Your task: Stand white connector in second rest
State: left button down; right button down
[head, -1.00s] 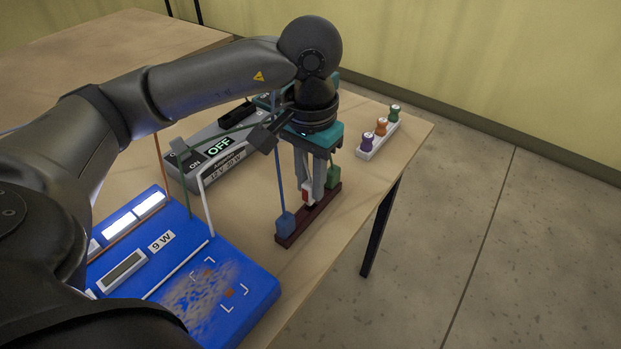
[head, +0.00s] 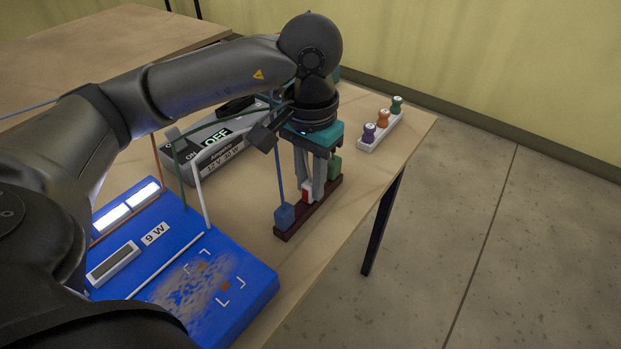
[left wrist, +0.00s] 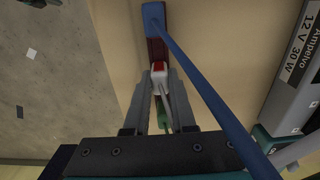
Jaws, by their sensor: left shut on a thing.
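The white connector (head: 306,188) with a red mark is between the fingers of my left gripper (head: 309,194), which is shut on it. It is upright at the middle of the dark red rest block (head: 290,231), between the blue connector (head: 284,214) and the green connector (head: 334,166). The left wrist view shows the white connector (left wrist: 159,79) between the fingertips, with its red part over the dark red block (left wrist: 157,50). Whether it is fully seated is hard to tell. My right gripper is not in view.
A blue panel (head: 238,290) marked 9 W with lit windows lies at front left. A grey power box (head: 219,157) showing OFF stands behind the rest. A white strip with purple, orange and green plugs (head: 383,132) lies near the right table edge. Cables hang close to my gripper.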

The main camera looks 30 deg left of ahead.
pick_arm(q)
jog(key=shift+f, duration=0.15)
jog(key=c, duration=0.7)
grip_release()
jog(key=shift+r+p, duration=2.5)
jog(key=shift+r, duration=1.6)
